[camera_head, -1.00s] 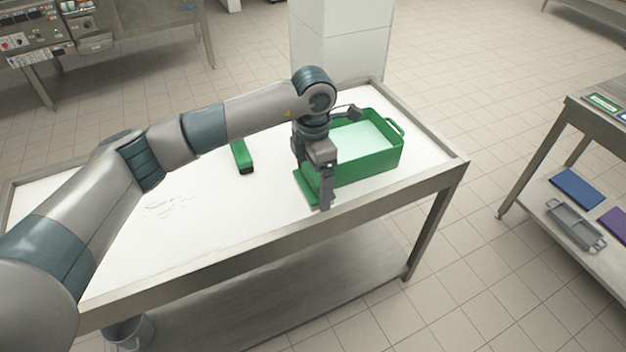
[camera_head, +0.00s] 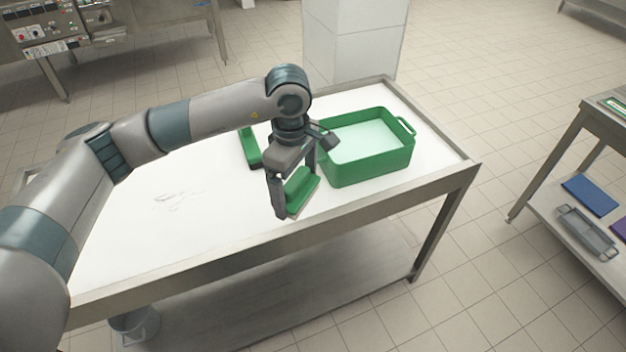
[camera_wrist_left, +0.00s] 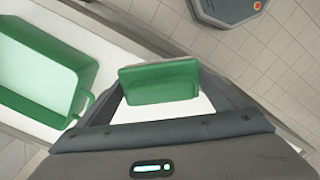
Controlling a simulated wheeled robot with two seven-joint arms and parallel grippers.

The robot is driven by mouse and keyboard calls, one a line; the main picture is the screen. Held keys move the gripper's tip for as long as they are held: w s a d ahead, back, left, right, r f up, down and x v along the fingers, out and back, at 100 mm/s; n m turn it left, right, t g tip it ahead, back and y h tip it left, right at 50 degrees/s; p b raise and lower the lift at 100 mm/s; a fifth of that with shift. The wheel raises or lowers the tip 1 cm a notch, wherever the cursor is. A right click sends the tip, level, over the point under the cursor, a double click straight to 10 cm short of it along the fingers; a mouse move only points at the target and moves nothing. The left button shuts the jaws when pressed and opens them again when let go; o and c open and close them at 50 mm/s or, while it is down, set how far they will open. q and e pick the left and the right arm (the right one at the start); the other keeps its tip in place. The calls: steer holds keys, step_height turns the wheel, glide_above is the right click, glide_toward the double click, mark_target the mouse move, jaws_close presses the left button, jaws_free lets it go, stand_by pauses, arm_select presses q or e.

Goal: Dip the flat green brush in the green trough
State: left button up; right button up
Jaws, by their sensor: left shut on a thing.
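The green trough (camera_head: 372,165) stands on the right part of the white table and holds pale liquid (camera_head: 366,142). It also shows at the left of the left wrist view (camera_wrist_left: 72,58). My left gripper (camera_head: 294,190) is shut on a flat green brush (camera_head: 301,188), just left of the trough and above the table near its front edge. The brush is tilted and apart from the trough. In the left wrist view the brush (camera_wrist_left: 160,82) sits between the fingers. My right gripper is not in view.
A second green brush (camera_head: 249,148) lies on the table behind my left gripper, partly hidden by my arm. A shelf at the right holds a blue item (camera_head: 590,196) and a grey tray (camera_head: 586,232).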

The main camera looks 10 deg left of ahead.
arm_select(q)
steer(key=s+a+r+m, duration=0.2)
steer(key=s+a+m, duration=0.5)
steer(key=s+m, duration=0.3)
steer(key=shift+s+r+m, duration=0.15)
steer(key=shift+s+m, duration=0.1)
steer(key=shift+m, duration=1.95)
steer(key=shift+a, duration=0.1)
